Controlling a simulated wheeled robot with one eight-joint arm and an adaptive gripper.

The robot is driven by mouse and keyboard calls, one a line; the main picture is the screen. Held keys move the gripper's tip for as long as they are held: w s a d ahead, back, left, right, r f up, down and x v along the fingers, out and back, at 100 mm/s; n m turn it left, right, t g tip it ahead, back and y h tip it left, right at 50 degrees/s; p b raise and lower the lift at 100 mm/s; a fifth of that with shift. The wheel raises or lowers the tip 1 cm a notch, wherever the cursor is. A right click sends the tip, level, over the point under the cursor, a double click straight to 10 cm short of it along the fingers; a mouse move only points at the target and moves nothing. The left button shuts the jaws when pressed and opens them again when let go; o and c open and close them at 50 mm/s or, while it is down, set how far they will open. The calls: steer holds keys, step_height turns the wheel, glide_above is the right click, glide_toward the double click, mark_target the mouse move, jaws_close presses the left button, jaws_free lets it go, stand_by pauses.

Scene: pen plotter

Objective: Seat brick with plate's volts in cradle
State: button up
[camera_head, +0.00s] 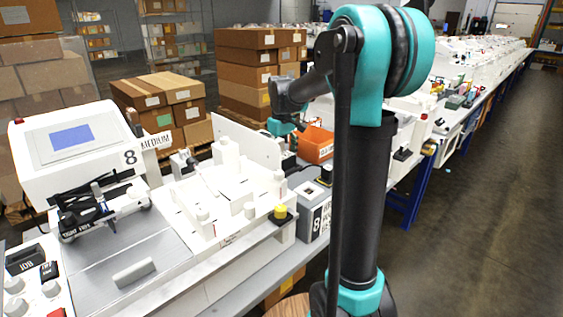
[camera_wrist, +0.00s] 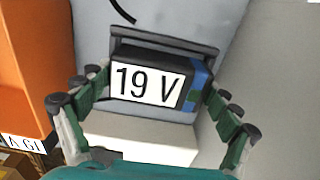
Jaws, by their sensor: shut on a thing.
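A dark brick (camera_wrist: 146,84) with a white label reading "19 V" and blue and green marks at its right end fills the middle of the wrist view. My gripper (camera_wrist: 156,88) has its green fingers against the brick's two ends and is shut on it. A dark grey bar or frame (camera_wrist: 203,48) shows just behind the brick; I cannot tell whether it is the cradle or whether the brick touches it. In the head view my gripper (camera_head: 284,127) is small, beside a white panel, and the brick cannot be made out. I cannot read a volts plate.
An orange bin (camera_head: 316,143) stands right of my gripper; it also fills the left of the wrist view (camera_wrist: 25,75). A white upright panel (camera_head: 245,140) stands to the left. The white plotter (camera_head: 75,150) marked 8 is at front left. Open floor (camera_head: 480,230) lies right.

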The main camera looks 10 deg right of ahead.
steer(key=shift+f, duration=0.45)
steer(key=shift+f, duration=0.15)
steer(key=o, duration=1.2)
step_height(320, 180, up, 12)
steer(key=shift+r, duration=0.15)
